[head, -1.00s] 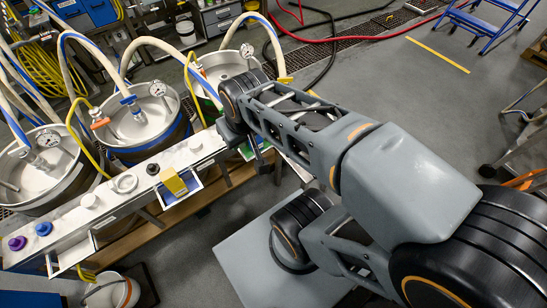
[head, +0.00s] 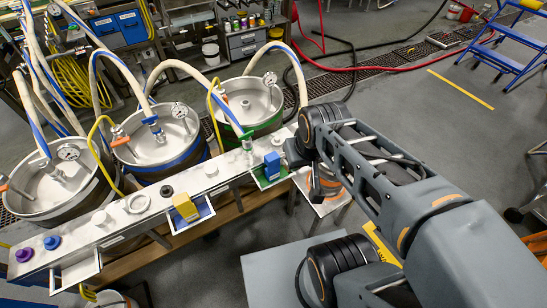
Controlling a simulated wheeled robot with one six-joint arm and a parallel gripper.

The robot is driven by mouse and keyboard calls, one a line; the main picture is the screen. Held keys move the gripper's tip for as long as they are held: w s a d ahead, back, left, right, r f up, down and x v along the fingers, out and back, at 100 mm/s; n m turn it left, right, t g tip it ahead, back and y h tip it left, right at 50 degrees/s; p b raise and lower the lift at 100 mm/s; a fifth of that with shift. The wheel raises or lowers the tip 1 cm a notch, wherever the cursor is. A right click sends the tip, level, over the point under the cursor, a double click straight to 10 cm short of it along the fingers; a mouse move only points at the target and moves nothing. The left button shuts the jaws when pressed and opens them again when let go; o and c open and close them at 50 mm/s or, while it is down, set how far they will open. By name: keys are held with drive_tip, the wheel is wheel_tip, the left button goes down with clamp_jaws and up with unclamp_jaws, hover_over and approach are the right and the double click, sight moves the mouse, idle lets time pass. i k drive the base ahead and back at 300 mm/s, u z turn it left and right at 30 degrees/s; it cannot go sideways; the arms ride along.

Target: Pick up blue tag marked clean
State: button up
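A small blue block (head: 272,166), perhaps a stack of blue tags, stands in the green-lined holder (head: 262,184) at the right end of the metal rail. Any writing on it is too small to read. The dark end of my arm, with my gripper (head: 294,156), is just right of the blue block in the picture. The fingers cannot be made out, so their opening and any contact with the block do not show.
A yellow block (head: 185,206) sits in a blue-lined holder further left on the rail (head: 120,222). Purple, blue, white and black knobs line the rail. Several steel kegs (head: 162,140) with hoses and gauges stand behind it. The floor at right is mostly open.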

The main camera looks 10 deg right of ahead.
sight(272, 160)
drive_tip(key=i, duration=0.2)
drive_tip(key=u, duration=0.05)
drive_tip(key=k, duration=1.1)
drive_tip(key=u, duration=1.05)
drive_tip(key=i, duration=0.9)
drive_tip(key=z, duration=0.7)
drive_tip(key=i, duration=0.55)
drive_tip(key=z, duration=0.65)
